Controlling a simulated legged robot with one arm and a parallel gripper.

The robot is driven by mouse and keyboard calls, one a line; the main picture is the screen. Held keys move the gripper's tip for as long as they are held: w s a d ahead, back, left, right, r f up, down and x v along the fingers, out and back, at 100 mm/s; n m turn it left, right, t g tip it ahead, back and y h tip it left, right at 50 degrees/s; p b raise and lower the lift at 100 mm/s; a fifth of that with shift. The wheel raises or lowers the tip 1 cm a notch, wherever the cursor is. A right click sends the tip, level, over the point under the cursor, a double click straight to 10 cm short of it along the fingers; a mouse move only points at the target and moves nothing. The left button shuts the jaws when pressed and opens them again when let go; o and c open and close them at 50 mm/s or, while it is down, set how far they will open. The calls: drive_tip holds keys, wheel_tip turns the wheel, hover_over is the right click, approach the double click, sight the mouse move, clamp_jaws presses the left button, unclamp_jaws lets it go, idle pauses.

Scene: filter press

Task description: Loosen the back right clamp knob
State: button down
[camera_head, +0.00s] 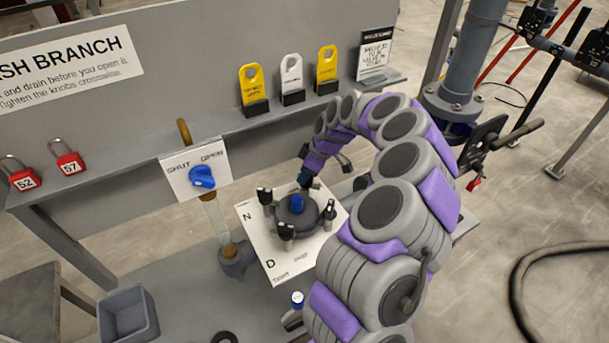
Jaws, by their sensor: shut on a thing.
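The filter press is a dark round housing (313,214) with a blue piece (297,203) at its centre. It sits on a white plate (274,262) marked with letters. My gripper (305,181) is at the back right of the rim, pointing down, and shut on the back right clamp knob. That knob is mostly hidden by my gripper, so its turn angle cannot be told.
A blue valve handle (202,177) on a SHUT/OPEN panel is at the left. Red padlocks (69,158) and yellow and white tags (292,75) stand on the shelf behind. A grey bin (128,315) is at lower left. A vertical pipe (470,60) stands at right.

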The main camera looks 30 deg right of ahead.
drive_tip(key=shift+s+f, duration=0.25)
drive_tip(key=shift+f, duration=0.15)
drive_tip(key=c, duration=1)
unclamp_jaws()
drive_tip(key=shift+c, duration=0.2)
drive_tip(key=shift+d+r, duration=0.15)
drive_tip(key=shift+r, duration=0.45)
drive_tip(key=p+v, duration=0.1)
drive_tip(key=v, duration=1.5)
drive_tip(key=shift+r, duration=0.4)
drive_tip(key=shift+w+d, duration=0.15)
